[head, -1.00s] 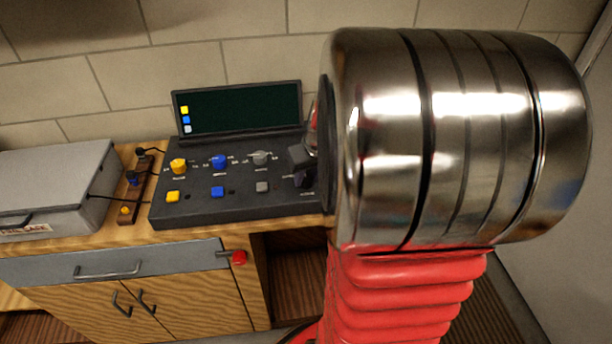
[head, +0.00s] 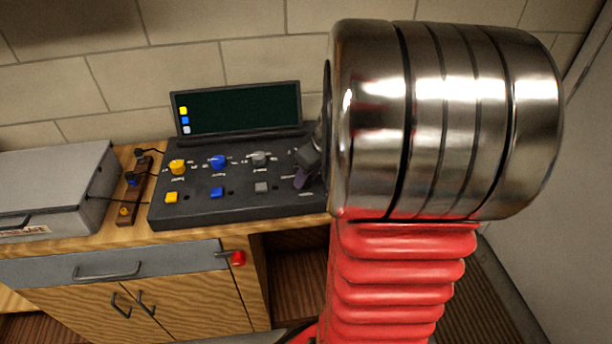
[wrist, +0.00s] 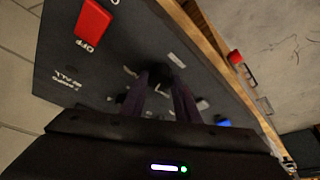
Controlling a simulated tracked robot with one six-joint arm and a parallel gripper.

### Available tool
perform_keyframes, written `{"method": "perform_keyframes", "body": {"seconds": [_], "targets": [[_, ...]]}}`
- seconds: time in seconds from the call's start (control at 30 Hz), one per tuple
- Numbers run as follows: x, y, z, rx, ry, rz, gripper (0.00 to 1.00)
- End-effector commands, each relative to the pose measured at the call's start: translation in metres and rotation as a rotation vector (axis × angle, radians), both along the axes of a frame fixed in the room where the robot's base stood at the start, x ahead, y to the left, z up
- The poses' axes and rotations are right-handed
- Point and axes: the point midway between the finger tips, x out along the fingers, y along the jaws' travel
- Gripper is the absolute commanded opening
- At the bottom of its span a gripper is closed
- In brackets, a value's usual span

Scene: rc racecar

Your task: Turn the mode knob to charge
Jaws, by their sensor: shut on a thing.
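The dark control console (head: 210,208) sits on the wooden bench, with a yellow knob (head: 177,167), a blue knob (head: 218,162) and a grey knob (head: 259,158) in a row. In the wrist view my gripper (wrist: 158,78) is shut on a small part of the panel, which I take as the mode knob. The fingers hide most of it, so its pointer setting cannot be read. White markings surround the fingertips.
A red switch (wrist: 92,20) marked OFF is near the fingers. A dark screen (head: 240,108) stands behind the console. A grey case (head: 60,180) and a wooden strip with plugs (head: 134,190) are to the left. My metal wrist blocks the right side.

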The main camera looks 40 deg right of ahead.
Motion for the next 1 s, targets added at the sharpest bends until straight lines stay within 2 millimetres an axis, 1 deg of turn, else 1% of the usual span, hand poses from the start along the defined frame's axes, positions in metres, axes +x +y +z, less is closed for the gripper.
{"method": "perform_keyframes", "body": {"seconds": [0.2, 0.23, 0.5, 0.8, 0.87, 1.0], "targets": [[0.001, 0.001, 0.001, 0.000, -0.002, 0.001, 0.06], [0.001, 0.001, 0.001, 0.000, -0.002, 0.001, 0.29], [0.000, 0.000, 0.000, 0.000, -0.001, 0.000, 0.47], [-0.001, 0.000, 0.002, -0.001, 0.000, 0.000, 0.47], [-0.002, -0.001, 0.004, -0.002, -0.001, -0.001, 0.47], [-0.006, -0.001, 0.017, -0.003, -0.003, -0.001, 0.47]]}}
